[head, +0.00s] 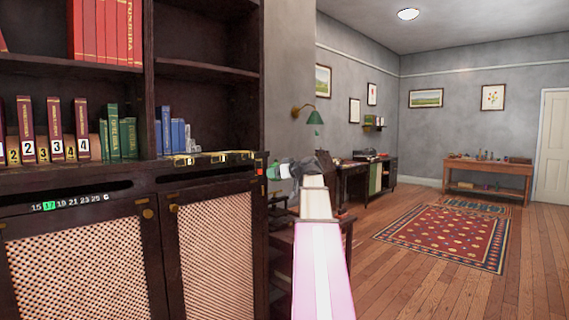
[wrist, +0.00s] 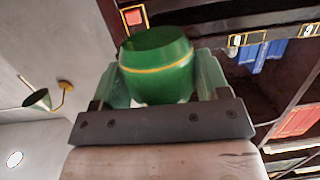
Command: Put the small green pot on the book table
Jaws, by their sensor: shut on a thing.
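The small green pot (wrist: 158,70) has a gold band around it and fills the middle of the wrist view. My gripper (wrist: 162,75) is shut on it, with a pale green finger on each side.
A dark bookcase cabinet (head: 160,230) with books fills the left, close to my arm. A dark desk (head: 352,186) stands along the wall beyond my gripper. A green wall lamp (head: 314,117) hangs above. The wooden floor and red rug (head: 445,236) at right are clear.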

